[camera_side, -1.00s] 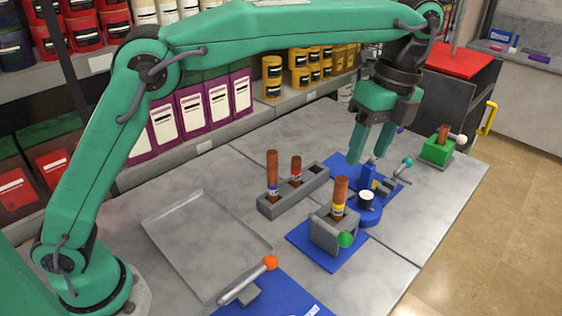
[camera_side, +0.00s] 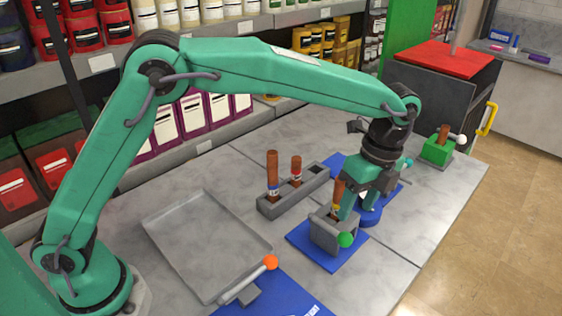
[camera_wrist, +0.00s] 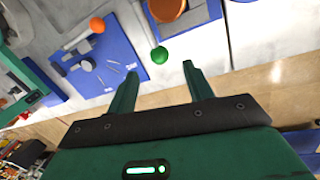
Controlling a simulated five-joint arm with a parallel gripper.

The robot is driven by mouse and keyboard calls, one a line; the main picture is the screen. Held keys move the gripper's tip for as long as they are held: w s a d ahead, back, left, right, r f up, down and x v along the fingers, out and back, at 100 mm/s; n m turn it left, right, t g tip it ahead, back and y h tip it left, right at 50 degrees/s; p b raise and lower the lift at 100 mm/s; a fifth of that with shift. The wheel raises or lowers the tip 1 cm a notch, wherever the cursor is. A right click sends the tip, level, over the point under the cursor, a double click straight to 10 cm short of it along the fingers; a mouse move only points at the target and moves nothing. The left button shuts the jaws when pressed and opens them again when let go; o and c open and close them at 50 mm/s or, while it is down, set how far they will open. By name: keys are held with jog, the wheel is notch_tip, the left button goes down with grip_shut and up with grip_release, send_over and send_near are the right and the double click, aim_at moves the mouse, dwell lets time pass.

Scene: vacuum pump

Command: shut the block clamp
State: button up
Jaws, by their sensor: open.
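The block clamp appears to be the grey block (camera_side: 326,238) on a blue mat (camera_side: 338,262), with a green ball (camera_side: 346,239) on its lever at the near side. A brown-handled piece (camera_side: 338,192) stands upright in the block. In the wrist view the green ball (camera_wrist: 159,54) lies just beyond my fingertips, below the block (camera_wrist: 198,12). My gripper (camera_side: 360,210) is low, behind and right of the block, partly hiding what is behind it. In the wrist view its two fingers (camera_wrist: 160,72) are apart with nothing between them.
A grey rack (camera_side: 268,208) with brown-handled pieces stands to the left. An orange-balled lever (camera_side: 270,263) is at the front on another blue mat. A flat grey tray (camera_side: 200,240) lies left. A green block (camera_side: 436,152) with a white ball stands far right.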

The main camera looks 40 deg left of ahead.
aim_at(347, 233)
jog(key=shift+f, duration=0.15)
jog(key=shift+s+a+f, duration=0.1)
jog(key=shift+s+f, duration=0.15)
jog(key=shift+f, duration=0.95)
jog(key=shift+s+f, duration=0.25)
jog(key=shift+f, duration=1)
jog(key=shift+s+a+f, duration=0.1)
jog(key=shift+s+f, duration=0.15)
jog(key=shift+f, duration=0.95)
grip_shut()
